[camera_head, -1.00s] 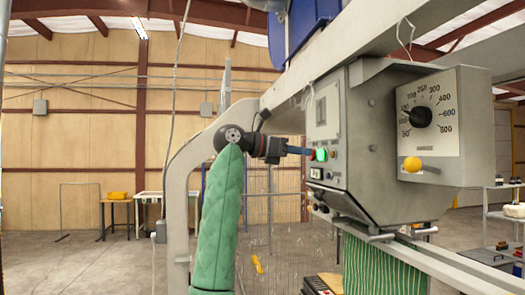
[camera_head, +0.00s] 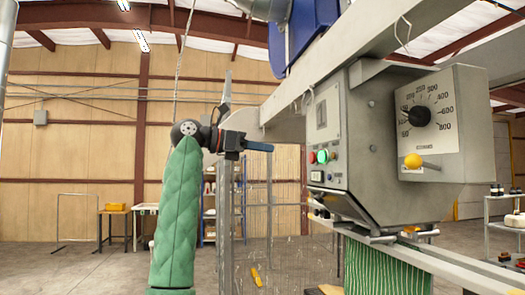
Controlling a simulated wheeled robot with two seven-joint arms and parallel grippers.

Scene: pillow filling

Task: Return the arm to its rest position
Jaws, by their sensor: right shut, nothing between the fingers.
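The panel carries a red button (camera_head: 312,157) and a green button (camera_head: 322,156), both in plain sight. My left gripper is not in view.
A dial (camera_head: 419,116) and a yellow knob (camera_head: 413,161) are on the machine's front. Green striped fabric (camera_head: 385,268) hangs below the machine. A shelf rack (camera_head: 208,205) and a small table (camera_head: 114,222) stand behind. Floor at left is clear.

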